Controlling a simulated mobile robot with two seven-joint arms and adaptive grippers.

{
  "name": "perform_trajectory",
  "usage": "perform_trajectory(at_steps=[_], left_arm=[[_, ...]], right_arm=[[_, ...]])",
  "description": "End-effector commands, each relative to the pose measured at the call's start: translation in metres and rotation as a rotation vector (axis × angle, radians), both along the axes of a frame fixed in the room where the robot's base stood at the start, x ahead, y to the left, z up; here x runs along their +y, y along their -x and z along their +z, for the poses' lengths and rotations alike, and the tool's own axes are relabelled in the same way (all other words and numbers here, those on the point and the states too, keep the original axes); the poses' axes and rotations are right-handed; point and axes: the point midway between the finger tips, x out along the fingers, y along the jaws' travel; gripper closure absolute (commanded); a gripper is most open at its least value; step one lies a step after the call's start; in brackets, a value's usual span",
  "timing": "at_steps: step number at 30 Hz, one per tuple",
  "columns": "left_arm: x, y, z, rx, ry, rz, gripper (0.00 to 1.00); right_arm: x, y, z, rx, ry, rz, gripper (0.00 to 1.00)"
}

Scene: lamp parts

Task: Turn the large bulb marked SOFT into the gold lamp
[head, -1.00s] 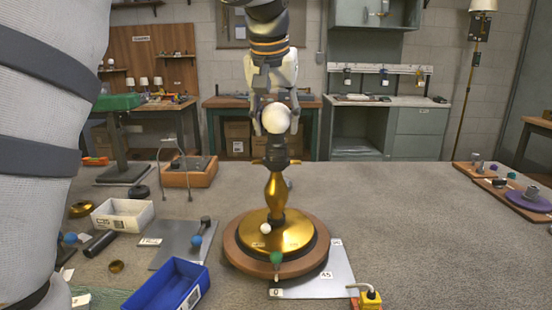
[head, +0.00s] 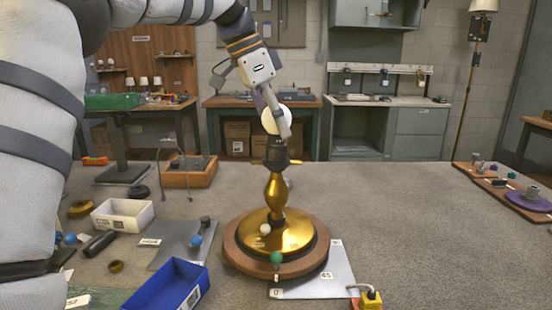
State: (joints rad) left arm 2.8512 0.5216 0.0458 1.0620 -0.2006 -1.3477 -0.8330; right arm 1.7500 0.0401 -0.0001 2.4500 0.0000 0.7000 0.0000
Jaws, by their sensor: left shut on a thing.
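The gold lamp (head: 276,189) stands upright on a round wooden base (head: 243,253) in the middle of the table, with a dark socket (head: 277,153) on top. The large white bulb (head: 270,121) is over the socket, its lower end at the socket's top. I cannot tell how far it sits in the socket, and its marking is not readable. My left gripper (head: 277,125) is shut on the bulb from above, reaching in tilted from the upper left. One finger covers part of the bulb. My right gripper is not in view.
A blue bin (head: 168,290), a white box (head: 122,214) and a metal plate (head: 183,240) lie to the left. A marked plate (head: 338,276) lies under the lamp base. The table right of the lamp is mostly clear.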

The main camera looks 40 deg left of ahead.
Motion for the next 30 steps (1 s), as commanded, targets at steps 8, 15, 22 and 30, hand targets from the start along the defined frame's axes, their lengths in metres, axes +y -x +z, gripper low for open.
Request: perform_trajectory(at_steps=[8,15,22,30], left_arm=[[-0.002,0.0,-0.002,0.007,-0.001,-0.118,0.76],[-0.002,0.0,-0.003,0.008,-0.002,-0.154,0.44],[-0.001,0.0,-0.002,0.004,-0.004,-0.15,0.32],[0.006,0.006,0.021,0.0,-0.006,-0.147,0.32]], right_arm=[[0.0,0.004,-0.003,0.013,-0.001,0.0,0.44],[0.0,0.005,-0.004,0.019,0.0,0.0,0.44],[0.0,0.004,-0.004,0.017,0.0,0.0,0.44],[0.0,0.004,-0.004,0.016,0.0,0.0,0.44]])
